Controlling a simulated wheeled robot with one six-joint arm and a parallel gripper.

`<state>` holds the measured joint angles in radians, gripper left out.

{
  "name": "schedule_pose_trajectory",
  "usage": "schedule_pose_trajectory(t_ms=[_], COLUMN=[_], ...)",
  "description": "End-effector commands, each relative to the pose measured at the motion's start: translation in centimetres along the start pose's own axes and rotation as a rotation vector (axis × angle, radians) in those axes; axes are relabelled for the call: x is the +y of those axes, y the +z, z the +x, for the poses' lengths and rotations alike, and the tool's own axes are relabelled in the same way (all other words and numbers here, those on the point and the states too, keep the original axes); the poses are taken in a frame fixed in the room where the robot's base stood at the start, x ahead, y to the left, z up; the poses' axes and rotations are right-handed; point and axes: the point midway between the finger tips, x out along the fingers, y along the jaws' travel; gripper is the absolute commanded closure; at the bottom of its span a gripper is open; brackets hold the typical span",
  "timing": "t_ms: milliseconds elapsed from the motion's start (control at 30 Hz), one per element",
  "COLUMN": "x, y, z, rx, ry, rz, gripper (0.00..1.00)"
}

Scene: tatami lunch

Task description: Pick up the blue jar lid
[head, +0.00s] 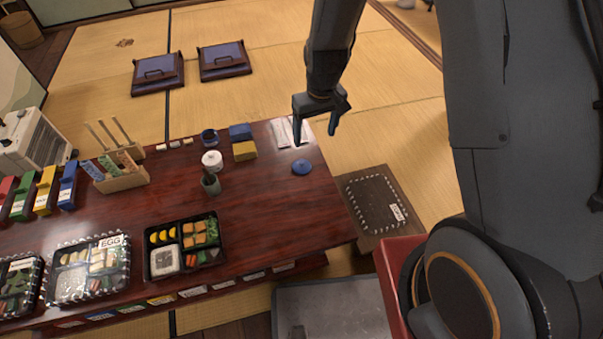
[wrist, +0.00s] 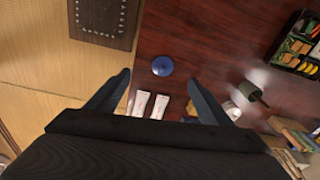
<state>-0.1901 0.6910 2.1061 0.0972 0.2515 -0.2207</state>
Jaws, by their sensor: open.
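The blue jar lid (head: 302,167) lies flat on the dark red wooden table (head: 290,215), near its right end. It is round with a small knob on top. In the wrist view the lid (wrist: 162,66) lies ahead of and between the fingertips, apart from both. My gripper (head: 315,140) is open and empty, above the table's far right corner and a little beyond the lid. In the wrist view both fingers of my gripper (wrist: 160,75) are spread wide.
Two white packets (wrist: 150,104) lie beside the lid. A white jar (head: 212,161), a dark green cup (head: 211,184), blue and yellow boxes (head: 244,150) and a bento box (head: 163,265) stand to the left. A low dark stand (head: 378,203) is right of the table.

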Motion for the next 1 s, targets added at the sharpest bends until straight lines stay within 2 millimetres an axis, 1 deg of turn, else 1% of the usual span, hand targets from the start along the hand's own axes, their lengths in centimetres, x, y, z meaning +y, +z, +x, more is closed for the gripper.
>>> schedule_pose_trajectory(t_ms=[33,100,200,300,500,733,1000], x=[-0.3,-0.7,-1.1,-1.3,-1.3,-1.3,-1.2], y=[-0.9,-1.9,-2.8,-3.1,-3.3,-3.4,-3.5], z=[3.7,6.6,9.4,11.0,13.1,14.8,18.6], rx=[0.0,0.009,0.018,0.022,0.023,0.023,0.023], ry=[-0.001,0.001,0.002,0.003,0.003,0.003,0.003], rz=[-0.021,-0.041,-0.065,-0.076,-0.081,-0.078,-0.078], gripper=[0.26,0.26,0.26,0.26,0.26,0.26,0.26])
